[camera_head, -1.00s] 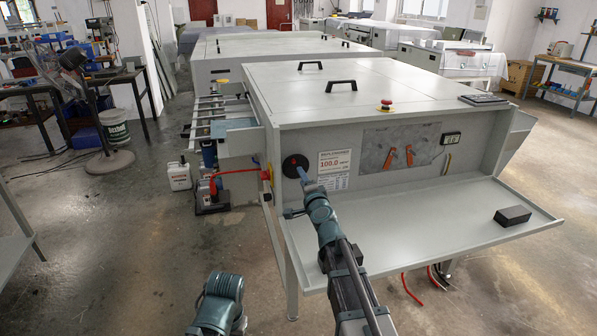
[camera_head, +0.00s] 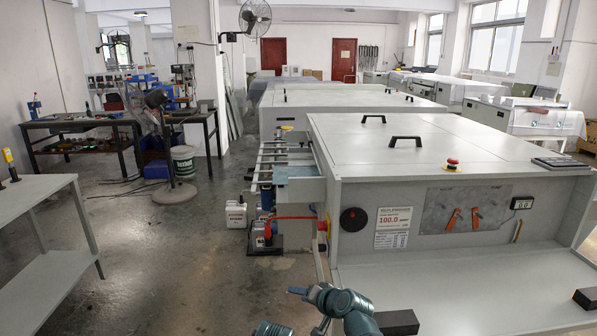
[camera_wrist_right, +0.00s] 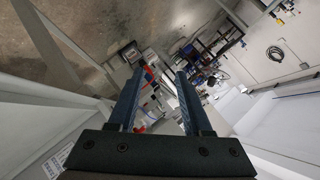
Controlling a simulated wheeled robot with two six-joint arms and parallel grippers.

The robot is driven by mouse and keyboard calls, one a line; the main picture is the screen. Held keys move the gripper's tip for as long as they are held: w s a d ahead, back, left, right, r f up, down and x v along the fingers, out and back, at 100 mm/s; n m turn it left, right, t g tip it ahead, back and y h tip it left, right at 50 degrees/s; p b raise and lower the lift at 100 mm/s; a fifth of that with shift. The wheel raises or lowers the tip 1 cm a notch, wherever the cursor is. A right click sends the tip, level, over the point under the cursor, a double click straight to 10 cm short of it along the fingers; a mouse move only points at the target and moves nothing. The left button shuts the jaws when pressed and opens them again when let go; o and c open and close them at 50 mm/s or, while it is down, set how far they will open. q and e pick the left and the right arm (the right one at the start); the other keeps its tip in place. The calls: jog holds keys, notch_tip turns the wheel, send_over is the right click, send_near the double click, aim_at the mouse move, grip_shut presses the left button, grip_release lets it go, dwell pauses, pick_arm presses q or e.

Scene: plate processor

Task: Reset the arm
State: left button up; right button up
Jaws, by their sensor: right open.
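My right gripper (camera_head: 298,291) is low in the head view, in front of the plate processor (camera_head: 465,235) and to the left of its open front shelf (camera_head: 470,290). In the right wrist view its two dark fingers (camera_wrist_right: 160,78) stand apart with nothing between them. The round black knob (camera_head: 353,219) is on the left of the processor's front panel, up and away from the gripper. Of my left arm only a rounded link shows at the bottom edge; its gripper is out of view.
A black box (camera_head: 586,299) lies on the shelf at the right. A red emergency button (camera_head: 452,164) sits on the processor's top. A white jug (camera_head: 236,213) and a pump (camera_head: 266,236) stand on the floor left of it. A grey table (camera_head: 35,190) is at far left; floor between is open.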

jog(key=s+a+f+n+g+h, duration=0.25)
jog(key=s+f+n+g, duration=0.2)
jog(key=s+f, duration=0.4)
jog(key=s+d+f+n+g+h, duration=0.1)
jog(key=s+d+n+g+h, duration=0.35)
jog(key=s, duration=1.15)
notch_tip(320, 180, up, 14)
jog(key=d+m+g+p, duration=0.1)
jog(key=p, duration=1.4)
jog(key=shift+w+d+r+h, duration=0.2)
jog(key=shift+w+d+h, duration=0.1)
jog(key=shift+h, duration=0.1)
jog(key=shift+c, duration=0.3)
